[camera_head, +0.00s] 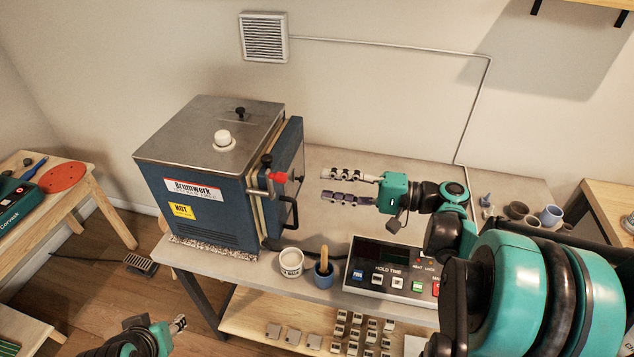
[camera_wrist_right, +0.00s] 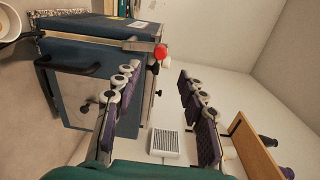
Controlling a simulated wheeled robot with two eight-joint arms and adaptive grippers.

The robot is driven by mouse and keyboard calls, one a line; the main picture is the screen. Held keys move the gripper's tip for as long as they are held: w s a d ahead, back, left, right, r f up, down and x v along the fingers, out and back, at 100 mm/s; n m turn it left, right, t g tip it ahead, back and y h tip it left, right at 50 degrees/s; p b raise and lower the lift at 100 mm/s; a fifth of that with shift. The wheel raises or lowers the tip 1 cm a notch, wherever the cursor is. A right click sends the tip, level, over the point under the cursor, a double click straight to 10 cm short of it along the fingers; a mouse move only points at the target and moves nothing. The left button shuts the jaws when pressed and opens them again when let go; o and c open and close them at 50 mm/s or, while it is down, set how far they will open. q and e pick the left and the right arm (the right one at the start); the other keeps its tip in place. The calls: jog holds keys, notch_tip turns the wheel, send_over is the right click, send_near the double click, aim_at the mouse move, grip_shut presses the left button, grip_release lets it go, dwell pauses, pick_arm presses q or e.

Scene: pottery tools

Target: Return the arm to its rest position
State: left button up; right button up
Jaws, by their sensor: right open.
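My right arm comes in from the right in the head view. Its gripper (camera_head: 327,185) is open and empty, above the grey workbench (camera_head: 340,160) and to the right of the blue kiln (camera_head: 215,205). In the right wrist view the purple-padded fingers (camera_wrist_right: 157,76) stand apart with nothing between them. The kiln and its red-tipped latch (camera_wrist_right: 159,52) show beyond the fingers there. My left gripper (camera_head: 180,323) is low at the bottom left of the head view, below the bench top; its finger gap is too small to judge.
A control box (camera_head: 390,273) stands at the bench front below the right gripper. A white cup (camera_head: 291,262) and a blue pot with tools (camera_head: 323,279) stand left of it. Several small cups (camera_head: 517,210) stand at the right. A wall vent (camera_head: 264,37) is behind.

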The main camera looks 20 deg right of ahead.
jog(key=shift+s+d, duration=0.1)
jog(key=shift+d, duration=0.05)
dwell(0.3)
jog(key=s+a+f+n+g+h+b, duration=0.15)
jog(key=s+a+f+g+h, duration=0.35)
jog(key=a+f, duration=0.5)
jog(key=s+d+f+n+t+h+b, duration=0.2)
jog(key=s+d+f+n+h+b, duration=0.1)
jog(key=s+f+n+h, duration=0.3)
notch_tip(320, 180, down, 2)
jog(key=s+d+h, duration=0.1)
jog(key=h, duration=0.2)
jog(key=shift+s+d, duration=0.25)
jog(key=shift+o, duration=0.4)
